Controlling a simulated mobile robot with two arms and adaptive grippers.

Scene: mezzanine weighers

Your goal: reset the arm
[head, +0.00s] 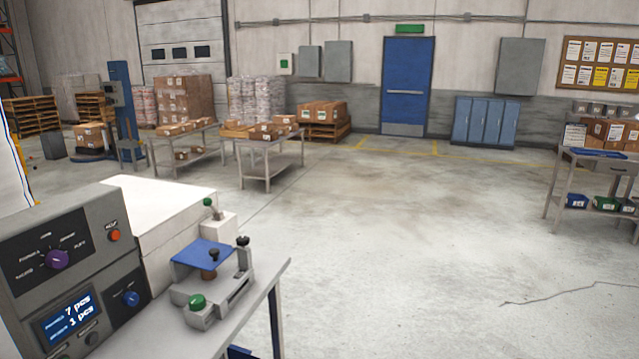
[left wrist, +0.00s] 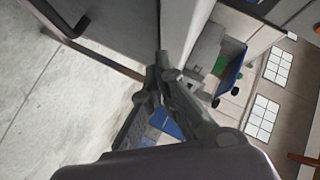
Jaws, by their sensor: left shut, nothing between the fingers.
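My left gripper (left wrist: 161,78) shows in the left wrist view, with its grey fingers together and nothing held. Pale floor lies to its left, and a dark grey surface rises behind its tips. Neither of my arms shows in the head view, and my right gripper is in no view.
In the head view, a grey console (head: 85,225) with knobs and a "7 pcs" screen stands at the lower left. Next to it on a bench (head: 255,290) is a small fixture with a blue plate (head: 203,252). Open floor (head: 430,230) spreads to the right, before a blue door (head: 408,75).

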